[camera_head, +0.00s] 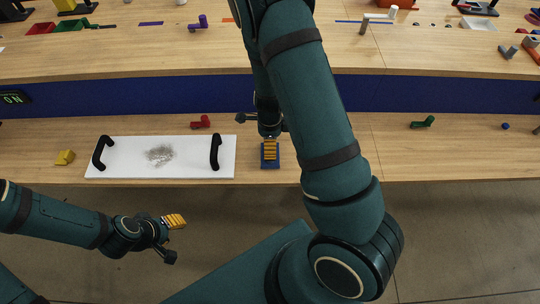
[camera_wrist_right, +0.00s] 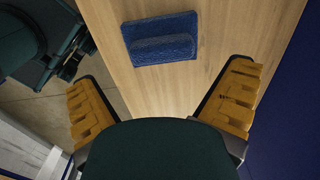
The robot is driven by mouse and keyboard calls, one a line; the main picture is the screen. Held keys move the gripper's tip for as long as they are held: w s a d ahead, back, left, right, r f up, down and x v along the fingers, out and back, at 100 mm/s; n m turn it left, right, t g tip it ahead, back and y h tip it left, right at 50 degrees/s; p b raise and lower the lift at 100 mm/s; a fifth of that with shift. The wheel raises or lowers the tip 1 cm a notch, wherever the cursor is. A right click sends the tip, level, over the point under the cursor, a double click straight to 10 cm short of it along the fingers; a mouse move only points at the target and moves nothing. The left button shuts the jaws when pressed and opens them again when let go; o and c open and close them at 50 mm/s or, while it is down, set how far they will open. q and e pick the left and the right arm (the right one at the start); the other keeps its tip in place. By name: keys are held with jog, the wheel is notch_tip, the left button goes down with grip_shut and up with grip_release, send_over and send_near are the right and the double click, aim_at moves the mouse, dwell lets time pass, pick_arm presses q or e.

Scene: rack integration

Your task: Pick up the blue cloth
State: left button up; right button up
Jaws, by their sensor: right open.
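The blue cloth (camera_wrist_right: 161,38) lies folded on the wooden bench, close to its front edge. It also shows in the head view (camera_head: 270,160), partly covered by my right gripper. My right gripper (camera_head: 270,150) points down over the cloth. In the right wrist view the two orange fingers (camera_wrist_right: 163,108) are wide apart with nothing between them, and the cloth lies beyond their tips. My left gripper (camera_head: 175,220) is in front of the bench, over the floor and away from the cloth; its finger spacing is not clear.
A white tray (camera_head: 125,165) with black handles and a small grey pile stands left of the cloth. A red part (camera_head: 201,122), a yellow block (camera_head: 65,157) and a green part (camera_head: 423,122) lie on the bench. A higher shelf (camera_head: 180,55) with several parts runs behind.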

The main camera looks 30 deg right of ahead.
jog(key=f+b, duration=0.1)
jog(key=f, duration=0.5)
jog(key=shift+w+a+f+b, duration=0.1)
jog(key=shift+w+f+b, duration=0.1)
jog(key=shift+b, duration=0.15)
jog(key=shift+r, duration=0.1)
jog(key=c, duration=0.9)
